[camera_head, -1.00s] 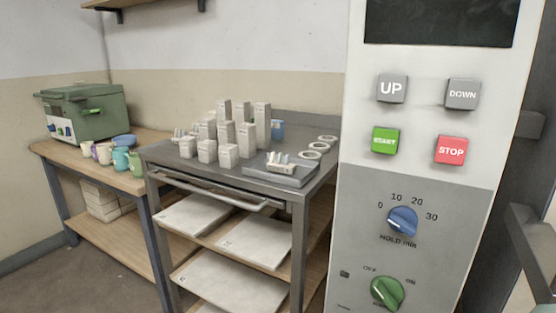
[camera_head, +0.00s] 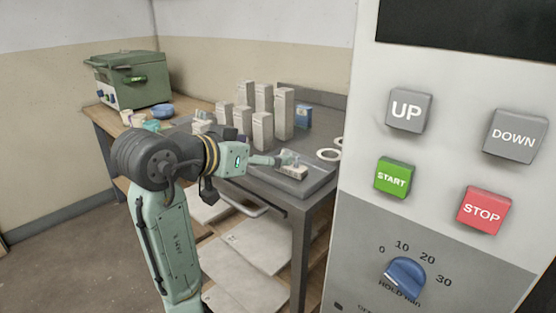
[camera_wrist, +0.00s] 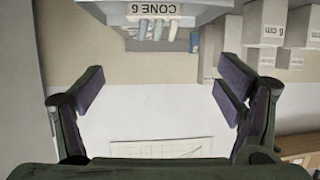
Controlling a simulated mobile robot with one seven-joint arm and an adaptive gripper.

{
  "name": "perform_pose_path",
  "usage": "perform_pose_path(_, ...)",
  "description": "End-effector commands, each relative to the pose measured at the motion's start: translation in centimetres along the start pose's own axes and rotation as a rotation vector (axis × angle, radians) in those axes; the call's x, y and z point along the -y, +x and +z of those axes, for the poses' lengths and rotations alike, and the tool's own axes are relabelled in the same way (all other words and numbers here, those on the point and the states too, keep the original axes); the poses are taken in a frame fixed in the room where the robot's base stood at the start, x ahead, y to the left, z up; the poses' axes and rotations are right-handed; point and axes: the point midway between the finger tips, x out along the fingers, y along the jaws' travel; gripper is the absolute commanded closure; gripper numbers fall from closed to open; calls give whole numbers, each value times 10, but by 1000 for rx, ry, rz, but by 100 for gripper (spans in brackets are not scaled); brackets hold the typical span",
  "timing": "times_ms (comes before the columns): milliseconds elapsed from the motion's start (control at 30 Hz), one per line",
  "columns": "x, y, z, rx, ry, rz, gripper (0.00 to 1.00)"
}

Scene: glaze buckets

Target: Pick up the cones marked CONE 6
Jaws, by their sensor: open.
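A pale block marked CONE 6 (camera_wrist: 155,9) shows upside down at the top of the wrist view, with several small white and bluish cones (camera_wrist: 157,29) sticking out of it. In the head view the block (camera_head: 292,172) stands on a low grey slab on the metal table. My gripper (camera_wrist: 160,86) is open and empty, its two dark fingers spread below the cones in the wrist view. The cones are not between the fingers. In the head view my gripper (camera_head: 277,160) is beside the block and partly covers it.
Several pale upright boxes (camera_head: 263,130) stand behind my arm on the metal table (camera_head: 312,203). White rings (camera_head: 329,155) lie to the right. A blue container (camera_head: 303,116) stands at the back. A control panel (camera_head: 450,170) fills the right foreground.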

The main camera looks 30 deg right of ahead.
Motion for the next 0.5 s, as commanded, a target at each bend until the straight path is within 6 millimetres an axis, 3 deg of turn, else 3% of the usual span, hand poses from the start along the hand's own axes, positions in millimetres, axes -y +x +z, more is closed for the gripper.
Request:
perform_pose_path(100,-12,17,4,42,15,40,13)
perform_pose_path(300,-13,48,6,42,13,39,13)
perform_pose_path(500,-12,64,7,40,14,37,13)
